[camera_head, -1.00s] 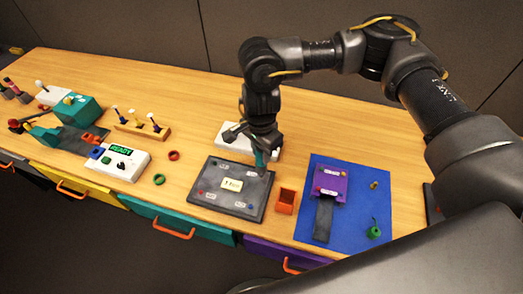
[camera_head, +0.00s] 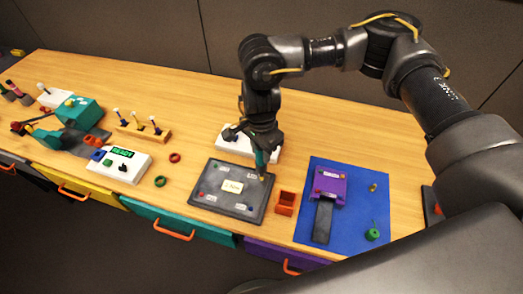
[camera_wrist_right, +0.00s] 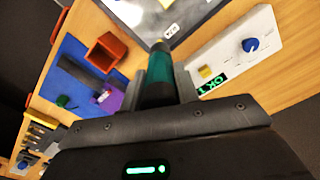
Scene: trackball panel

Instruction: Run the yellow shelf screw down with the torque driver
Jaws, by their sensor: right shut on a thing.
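My right gripper (camera_head: 260,150) is shut on the torque driver, whose teal grip (camera_head: 263,160) points down at the upper right corner of the dark grey panel (camera_head: 232,208). In the right wrist view the teal and black driver (camera_wrist_right: 160,70) stands out from between the jaws, with its tip over the panel (camera_wrist_right: 190,18) edge. A small yellow spot at the driver's foot (camera_head: 262,178) looks like the yellow screw, mostly hidden. I cannot tell how deep it sits. Red and blue screws show at other corners. My left gripper is out of view.
A white controller (camera_wrist_right: 250,50) with a blue knob and a green display stands behind the panel. An orange open box (camera_head: 286,203) stands right of the panel. A blue mat (camera_head: 360,215) bears a purple block (camera_head: 330,187) and a green item (camera_head: 372,234).

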